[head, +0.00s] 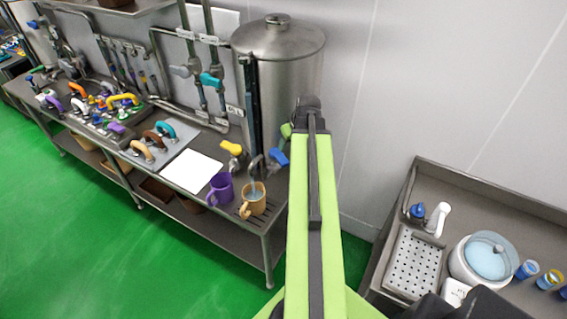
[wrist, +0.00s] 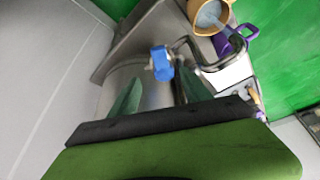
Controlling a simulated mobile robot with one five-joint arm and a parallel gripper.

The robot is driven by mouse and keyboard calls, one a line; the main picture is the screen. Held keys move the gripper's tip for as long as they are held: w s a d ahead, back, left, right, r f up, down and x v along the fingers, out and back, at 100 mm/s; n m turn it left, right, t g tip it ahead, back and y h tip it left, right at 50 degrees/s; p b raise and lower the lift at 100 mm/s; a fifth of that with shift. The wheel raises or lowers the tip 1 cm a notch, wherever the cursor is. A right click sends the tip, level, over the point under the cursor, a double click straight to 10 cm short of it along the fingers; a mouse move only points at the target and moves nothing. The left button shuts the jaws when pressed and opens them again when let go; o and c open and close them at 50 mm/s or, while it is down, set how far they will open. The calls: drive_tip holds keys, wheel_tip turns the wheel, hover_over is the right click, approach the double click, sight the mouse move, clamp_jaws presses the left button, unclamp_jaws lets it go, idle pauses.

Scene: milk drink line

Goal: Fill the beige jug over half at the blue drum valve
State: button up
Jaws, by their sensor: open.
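The beige jug (head: 251,206) stands upright under the spout at the front right end of the bench. It also shows at the top of the wrist view (wrist: 204,31). A pale streak runs from the spout into it, and pale bluish liquid shows inside; the exact level is unclear. The blue valve handle (head: 279,157) sits beside the spout at the foot of the steel drum (head: 285,75). In the wrist view the blue handle (wrist: 161,63) lies just beyond my open, empty gripper (wrist: 160,92), between its green fingers. Contact cannot be told. My arm hides most of the gripper in the head view.
A purple mug (head: 221,187) stands close left of the jug. A yellow valve handle (head: 231,147) is above it, near a white sheet (head: 192,171). Several coloured handles crowd the bench's left. A sink counter (head: 388,262) stands at right.

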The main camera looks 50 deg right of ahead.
sight(283, 159)
drive_tip(key=b+x, duration=1.1)
drive_tip(key=x, duration=0.2)
drive_tip(key=shift+w+f, duration=0.2)
drive_tip(key=shift+f, duration=0.1)
drive_tip(key=shift+r, duration=0.1)
clamp_jaws()
idle(0.5)
